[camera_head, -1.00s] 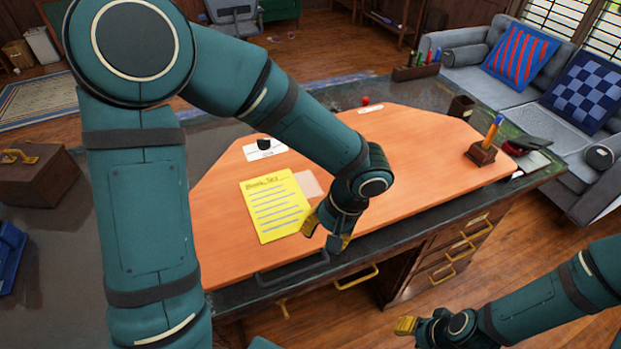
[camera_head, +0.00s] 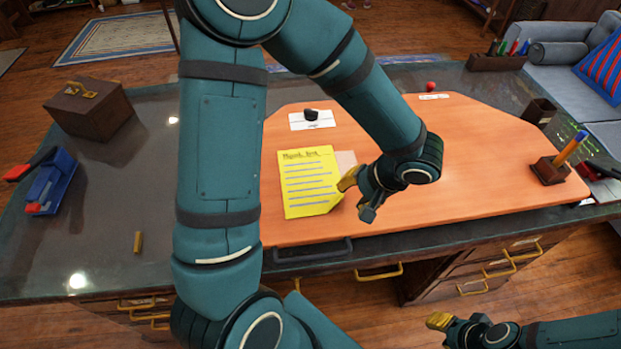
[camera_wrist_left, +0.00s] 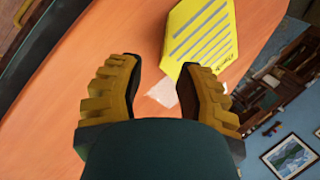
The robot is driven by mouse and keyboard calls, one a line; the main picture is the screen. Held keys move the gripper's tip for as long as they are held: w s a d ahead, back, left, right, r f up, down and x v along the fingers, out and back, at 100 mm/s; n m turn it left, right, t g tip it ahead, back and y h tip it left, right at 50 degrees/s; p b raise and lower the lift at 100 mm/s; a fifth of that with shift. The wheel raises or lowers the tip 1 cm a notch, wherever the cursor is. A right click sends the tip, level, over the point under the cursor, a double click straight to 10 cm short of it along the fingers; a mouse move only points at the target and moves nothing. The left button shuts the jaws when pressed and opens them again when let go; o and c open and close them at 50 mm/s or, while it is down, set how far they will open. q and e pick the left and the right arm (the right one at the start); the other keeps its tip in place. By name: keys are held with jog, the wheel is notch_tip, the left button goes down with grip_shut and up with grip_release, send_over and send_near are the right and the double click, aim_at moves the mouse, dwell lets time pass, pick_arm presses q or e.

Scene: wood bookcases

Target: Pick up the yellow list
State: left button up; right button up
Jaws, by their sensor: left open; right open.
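The yellow list (camera_head: 308,183) lies flat on the orange desk board, with a dark heading and several ruled lines. It also shows in the left wrist view (camera_wrist_left: 200,38), beyond the right-hand finger. My left gripper (camera_head: 357,196) is open and empty just right of the list's lower right corner, above the board. Its two yellow fingers stand apart in the left wrist view (camera_wrist_left: 160,92), with nothing between them but board and part of a pale slip. My right gripper (camera_head: 452,325) is open and empty at the lower right, in front of the desk.
The orange board (camera_head: 460,165) is mostly clear to the right. A pale slip (camera_head: 346,162) lies beside the list, and a white card with a black object (camera_head: 311,117) behind it. A pen holder (camera_head: 550,170) stands at right.

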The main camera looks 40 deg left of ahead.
aim_at(342, 198)
pick_arm(q)
jog(key=b+x, duration=0.1)
jog(key=x, duration=0.4)
jog(key=shift+s+a, duration=0.15)
jog(key=shift+a, duration=0.15)
grip_shut()
